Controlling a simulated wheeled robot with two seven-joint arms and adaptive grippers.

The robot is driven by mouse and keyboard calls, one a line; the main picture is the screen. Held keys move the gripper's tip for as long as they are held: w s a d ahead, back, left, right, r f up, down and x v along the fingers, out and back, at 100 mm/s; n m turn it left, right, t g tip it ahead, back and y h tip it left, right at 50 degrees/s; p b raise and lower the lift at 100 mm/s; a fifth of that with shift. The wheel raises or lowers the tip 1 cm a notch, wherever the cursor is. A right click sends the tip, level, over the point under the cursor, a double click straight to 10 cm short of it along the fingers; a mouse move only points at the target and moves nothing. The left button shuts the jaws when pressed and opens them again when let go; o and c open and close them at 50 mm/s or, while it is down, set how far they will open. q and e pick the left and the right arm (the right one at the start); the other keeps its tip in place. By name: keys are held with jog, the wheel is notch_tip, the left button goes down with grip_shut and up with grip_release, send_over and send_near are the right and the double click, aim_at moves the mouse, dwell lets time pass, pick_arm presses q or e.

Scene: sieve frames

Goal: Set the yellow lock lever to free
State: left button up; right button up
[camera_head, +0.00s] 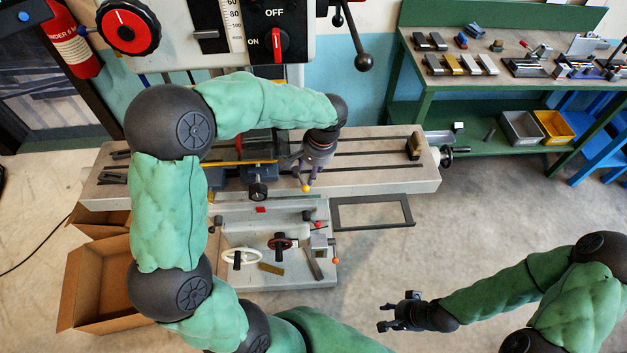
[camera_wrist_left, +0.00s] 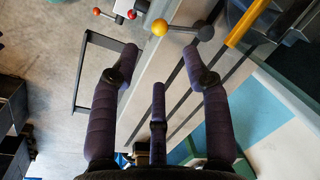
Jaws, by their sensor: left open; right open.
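The yellow lock lever shows in the head view as a yellow ball knob (camera_head: 305,188) at the front edge of the machine table. In the left wrist view its yellow ball (camera_wrist_left: 160,27) sits on a thin rod running right to a grey hub (camera_wrist_left: 205,32). My left gripper (camera_head: 307,175) is open above the table, close to the knob. In the left wrist view its spread fingers (camera_wrist_left: 160,60) hold nothing, and the lever lies just beyond the fingertips. My right gripper (camera_head: 384,315) is open and empty over the floor, away from the machine.
The slotted machine table (camera_head: 375,180) carries a vise with a yellow bar (camera_head: 238,163) left of my gripper. A red knob (camera_head: 317,225) and handwheels sit lower. A black frame (camera_head: 372,212) juts right. A control panel (camera_head: 240,35) stands above. A green workbench (camera_head: 490,85) is at back right.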

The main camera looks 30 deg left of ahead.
aim_at(306, 187)
pick_arm(q)
jog(key=f, duration=0.3)
jog(key=a+f+b, duration=0.1)
jog(key=f, duration=0.2)
jog(key=a+f, duration=0.1)
jog(key=f, duration=0.3)
grip_shut()
